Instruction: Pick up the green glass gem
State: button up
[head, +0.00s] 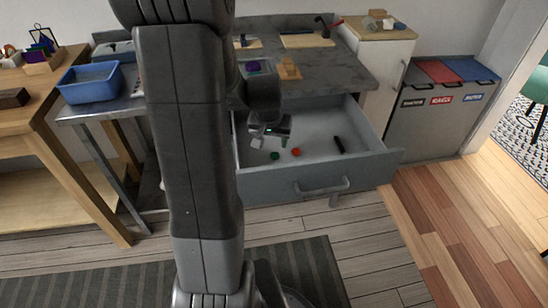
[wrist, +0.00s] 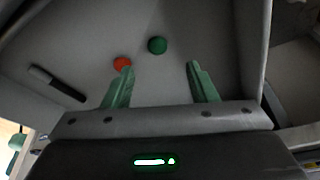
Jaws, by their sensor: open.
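The green glass gem (wrist: 157,45) lies on the bottom of the open drawer, a small round dark green thing. It also shows in the head view (head: 275,155). My gripper (wrist: 160,80) is open and empty, its two green fingers spread. In the wrist view the gem appears beyond the fingertips, between their lines, and apart from them. In the head view my gripper (head: 268,136) hangs over the left part of the drawer, partly hidden by my arm.
An orange-red round piece (wrist: 122,63) lies beside the gem, close to one fingertip in the wrist view. A black marker-like stick (head: 339,145) lies farther right in the drawer (head: 300,184). A small white block (head: 257,143) shows near my gripper. The drawer walls surround these things.

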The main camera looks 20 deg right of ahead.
aim_at(275, 154)
jog(key=shift+s+b+x, duration=0.1)
jog(key=shift+b+x, duration=0.25)
jog(key=shift+x, duration=1.4)
jog(key=shift+s+b+x, duration=0.15)
jog(key=shift+b+x, duration=0.15)
jog(key=shift+x, duration=1.4)
jog(key=shift+d, duration=0.1)
jog(key=shift+c, duration=0.2)
jog(key=c, duration=1)
